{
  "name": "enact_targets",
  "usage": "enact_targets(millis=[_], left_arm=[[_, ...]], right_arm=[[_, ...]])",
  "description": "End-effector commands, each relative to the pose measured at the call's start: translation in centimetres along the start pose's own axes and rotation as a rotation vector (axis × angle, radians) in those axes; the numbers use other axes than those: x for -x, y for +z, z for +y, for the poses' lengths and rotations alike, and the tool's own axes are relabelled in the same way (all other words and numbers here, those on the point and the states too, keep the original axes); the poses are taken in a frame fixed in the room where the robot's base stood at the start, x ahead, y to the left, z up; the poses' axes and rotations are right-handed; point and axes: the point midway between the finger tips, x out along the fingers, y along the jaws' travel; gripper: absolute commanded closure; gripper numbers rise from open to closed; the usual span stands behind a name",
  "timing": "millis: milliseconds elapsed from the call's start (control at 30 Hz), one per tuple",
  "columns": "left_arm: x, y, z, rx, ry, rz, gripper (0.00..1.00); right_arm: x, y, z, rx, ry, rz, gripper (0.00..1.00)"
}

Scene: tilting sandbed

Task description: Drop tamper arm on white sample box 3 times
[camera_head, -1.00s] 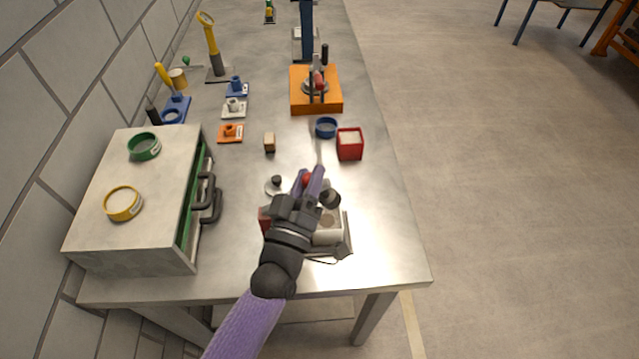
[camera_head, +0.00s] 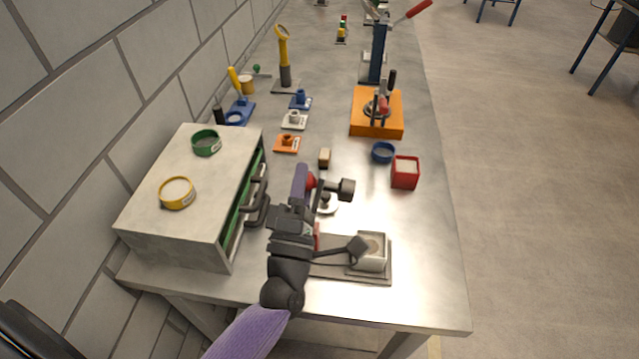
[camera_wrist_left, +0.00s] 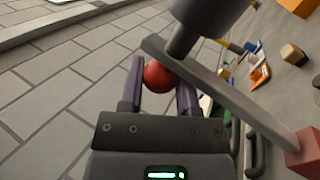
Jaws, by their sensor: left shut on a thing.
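The tamper arm is a grey bar (camera_wrist_left: 220,90) with a dark cylindrical head (camera_head: 346,188) and a red ball knob (camera_wrist_left: 158,76). It runs to a red hinge block (camera_wrist_left: 305,152) and is raised. My left gripper (camera_head: 305,182) is shut on the red knob, also seen between the purple fingers in the wrist view. The white sample box (camera_head: 370,262) stands on the right part of the grey base plate (camera_head: 340,271), with a sandy top. The head is in the air, clear of the box. A dark shape crosses the box's left side, perhaps a shadow. My right gripper is not in view.
A grey drawer cabinet (camera_head: 160,235) with green and yellow rings stands at left. A red box (camera_head: 405,179), a blue ring (camera_head: 382,153) and a small wooden block (camera_head: 324,158) lie beyond the tamper. An orange stand (camera_head: 376,128) is further back. The table's right side is clear.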

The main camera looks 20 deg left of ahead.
Motion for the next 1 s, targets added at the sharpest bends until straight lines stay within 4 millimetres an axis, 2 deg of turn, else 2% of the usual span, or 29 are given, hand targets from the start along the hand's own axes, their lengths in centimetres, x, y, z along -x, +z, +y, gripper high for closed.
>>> enact_targets(millis=[300,867,900,933,1000], left_arm=[[0.2,-1.3,-0.1,0.097,0.007,0.049,1.00],[0.2,-1.6,-0.1,0.120,0.007,0.061,1.00],[0.2,-1.6,-0.1,0.120,0.007,0.061,0.50],[0.2,-1.6,-0.1,0.120,0.007,0.061,0.44],[0.2,-1.6,-0.1,0.119,0.008,0.060,0.44]], right_arm=[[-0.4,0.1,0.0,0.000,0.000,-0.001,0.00],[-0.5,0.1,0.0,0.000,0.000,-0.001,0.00],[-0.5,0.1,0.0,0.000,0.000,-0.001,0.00],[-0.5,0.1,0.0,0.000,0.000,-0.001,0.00],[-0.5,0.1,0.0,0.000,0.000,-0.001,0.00]])
